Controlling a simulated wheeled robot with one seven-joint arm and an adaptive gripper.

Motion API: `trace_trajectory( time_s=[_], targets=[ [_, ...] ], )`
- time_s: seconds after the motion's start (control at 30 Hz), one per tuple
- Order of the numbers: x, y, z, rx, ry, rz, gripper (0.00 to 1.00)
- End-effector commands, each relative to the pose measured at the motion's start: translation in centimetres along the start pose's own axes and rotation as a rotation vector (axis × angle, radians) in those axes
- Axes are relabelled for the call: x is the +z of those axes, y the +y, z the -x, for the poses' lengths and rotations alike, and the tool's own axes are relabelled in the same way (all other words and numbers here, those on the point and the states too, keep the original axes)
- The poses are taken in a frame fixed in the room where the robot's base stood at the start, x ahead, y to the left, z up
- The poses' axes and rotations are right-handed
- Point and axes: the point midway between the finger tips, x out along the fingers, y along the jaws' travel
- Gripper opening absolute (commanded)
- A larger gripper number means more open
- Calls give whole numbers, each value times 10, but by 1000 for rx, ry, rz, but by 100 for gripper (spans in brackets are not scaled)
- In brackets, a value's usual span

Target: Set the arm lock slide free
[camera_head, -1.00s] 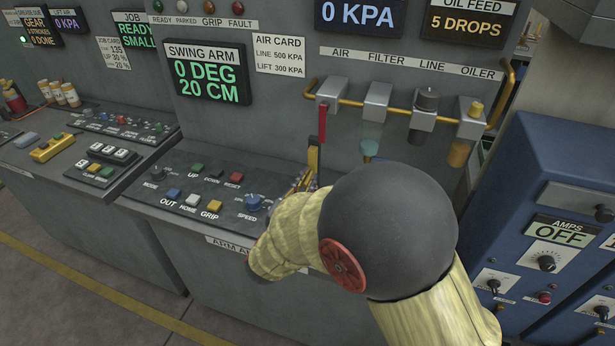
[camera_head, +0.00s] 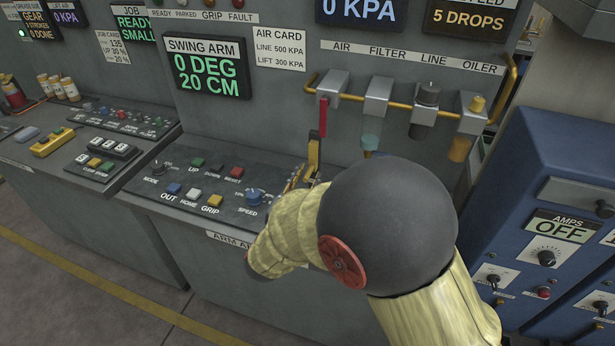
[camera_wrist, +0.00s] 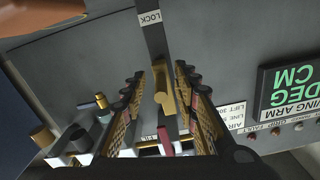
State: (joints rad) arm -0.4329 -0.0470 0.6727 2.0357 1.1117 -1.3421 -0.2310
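The arm lock slide, a brass handle (camera_wrist: 165,88) on a dark upright strip marked LOCK (camera_wrist: 150,18), shows in the middle of the wrist view. My gripper (camera_wrist: 164,108) is open, with one dark, ribbed finger on each side of the handle. Gaps show between the handle and both fingers. In the head view my gripper (camera_head: 297,178) is at the console's back edge, mostly hidden by my forearm. A yellow upright piece (camera_head: 313,155) stands just above it; I cannot tell whether it is the slide.
A red lever (camera_head: 322,117) hangs from the air line just above my gripper. Filter units (camera_head: 424,112) stand right of it. The button console (camera_head: 205,190) lies to the left, and a blue cabinet (camera_head: 575,170) stands close at right.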

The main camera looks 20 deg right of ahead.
Motion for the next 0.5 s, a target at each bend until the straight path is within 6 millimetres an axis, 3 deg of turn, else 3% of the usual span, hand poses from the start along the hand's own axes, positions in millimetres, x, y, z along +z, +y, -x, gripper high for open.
trace_trajectory(
  time_s=[0.5],
  targets=[
    [1,-1,90,-5,-2,1,30]
  ],
)
